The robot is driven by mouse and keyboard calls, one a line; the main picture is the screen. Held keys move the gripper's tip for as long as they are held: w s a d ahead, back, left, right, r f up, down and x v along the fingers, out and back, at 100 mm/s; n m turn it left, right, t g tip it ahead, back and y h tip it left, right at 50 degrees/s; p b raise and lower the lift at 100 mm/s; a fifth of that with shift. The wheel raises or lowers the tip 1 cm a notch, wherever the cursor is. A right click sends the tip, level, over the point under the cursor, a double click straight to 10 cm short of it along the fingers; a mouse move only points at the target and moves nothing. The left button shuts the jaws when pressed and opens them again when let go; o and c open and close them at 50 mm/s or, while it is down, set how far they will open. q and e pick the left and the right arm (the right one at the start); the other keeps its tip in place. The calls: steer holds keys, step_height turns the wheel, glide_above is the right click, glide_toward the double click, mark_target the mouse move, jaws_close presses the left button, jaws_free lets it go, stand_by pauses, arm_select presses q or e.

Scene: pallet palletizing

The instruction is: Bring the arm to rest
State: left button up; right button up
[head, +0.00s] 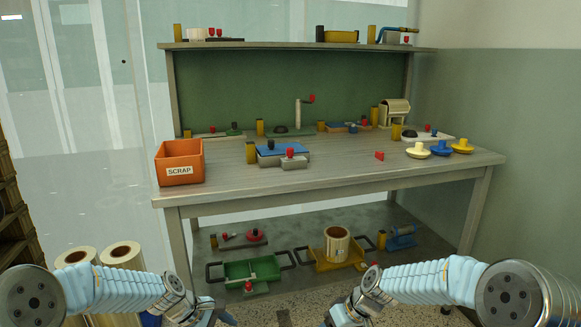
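My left arm comes in from the lower left, and my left gripper (222,317) is at the bottom edge, mostly cut off. My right arm comes in from the lower right, and my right gripper (334,317) is also at the bottom edge and partly cut off. Both arms are bent and low, in front of the workbench (330,178) and apart from its top. The fingertips are too small and cropped to tell open from shut. I see nothing held in either gripper.
An orange SCRAP bin (180,163) stands at the bench's left end. Yellow and blue knobs (440,148) sit at its right. A green tray (250,271) and a yellow tray (335,258) lie on the lower shelf. Paper rolls (122,254) stand at lower left.

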steer(key=s+d+f+m+h, duration=0.1)
steer(key=s+f, duration=0.3)
steer(key=f, duration=0.2)
steer(key=s+f+m, duration=0.2)
steer(key=s+f, duration=0.2)
steer(key=f, duration=0.2)
arm_select(q)
steer(key=s+d+f+m+y, duration=0.1)
steer(key=s+d+f+m, duration=0.2)
steer(key=s+f+m, duration=0.3)
steer(key=s+d+f+m+g+y, duration=0.1)
steer(key=s+d+f+m, duration=0.2)
steer(key=s+f, duration=1.1)
steer(key=s+m, duration=0.3)
steer(key=s, duration=0.1)
steer(key=shift+s+f+m+g, duration=0.3)
steer(key=shift+s+m, duration=0.1)
arm_select(e)
steer(key=s+f+m, duration=0.1)
steer(key=s+f, duration=0.3)
steer(key=s, duration=0.4)
steer(key=s+f+m+h, duration=0.1)
steer(key=s+f+m, duration=0.1)
steer(key=s+f, duration=0.3)
steer(key=s, duration=0.3)
steer(key=shift+s+d+m+g, duration=0.25)
steer(key=shift+s+m+g, duration=0.05)
arm_select(q)
steer(key=shift+d, duration=0.1)
